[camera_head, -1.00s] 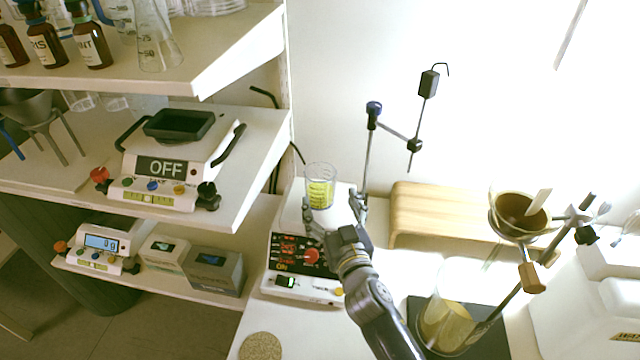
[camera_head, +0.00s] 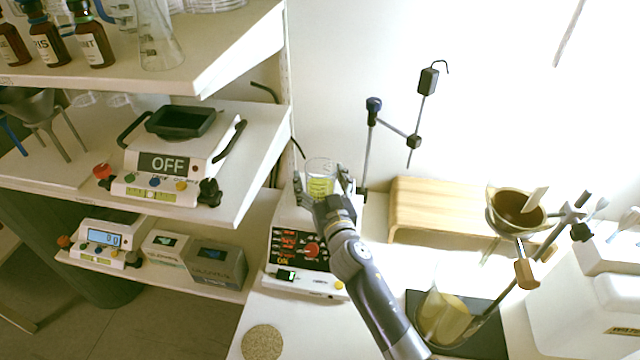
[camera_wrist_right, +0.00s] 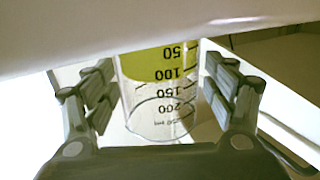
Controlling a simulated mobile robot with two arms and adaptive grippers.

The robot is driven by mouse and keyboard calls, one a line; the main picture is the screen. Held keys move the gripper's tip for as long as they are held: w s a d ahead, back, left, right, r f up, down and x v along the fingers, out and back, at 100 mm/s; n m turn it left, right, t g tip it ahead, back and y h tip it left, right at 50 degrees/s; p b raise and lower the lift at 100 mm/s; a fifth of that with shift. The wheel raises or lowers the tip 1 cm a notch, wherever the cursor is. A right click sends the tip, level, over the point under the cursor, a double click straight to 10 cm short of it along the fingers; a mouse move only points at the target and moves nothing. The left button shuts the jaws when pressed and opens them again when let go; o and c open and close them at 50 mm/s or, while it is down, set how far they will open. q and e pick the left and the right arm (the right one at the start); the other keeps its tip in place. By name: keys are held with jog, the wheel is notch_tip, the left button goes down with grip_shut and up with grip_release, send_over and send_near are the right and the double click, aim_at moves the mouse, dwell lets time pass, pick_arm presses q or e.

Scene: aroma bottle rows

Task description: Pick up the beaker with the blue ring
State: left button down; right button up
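A clear graduated beaker (camera_head: 319,172) with yellow liquid stands upright on the white hotplate stirrer (camera_head: 283,213). I cannot make out a blue ring on it. My right gripper (camera_head: 322,188) is open, with one finger on each side of the beaker. In the right wrist view the beaker (camera_wrist_right: 160,100) sits between the open fingers of the gripper (camera_wrist_right: 160,112), with a small gap on each side. Its printed marks appear upside down there. My left gripper is not in view.
A metal stand rod (camera_head: 368,150) rises close behind the right finger. A wooden stand (camera_head: 430,205), a filter funnel (camera_head: 515,213) and another vessel with yellowish contents (camera_head: 442,318) are to the right. Shelves (camera_head: 240,60) with bottles and a balance (camera_head: 170,165) are at left.

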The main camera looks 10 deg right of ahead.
jog(key=c, duration=1.2)
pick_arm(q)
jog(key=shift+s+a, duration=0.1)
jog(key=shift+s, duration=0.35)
pick_arm(e)
jog(key=shift+r, duration=0.1)
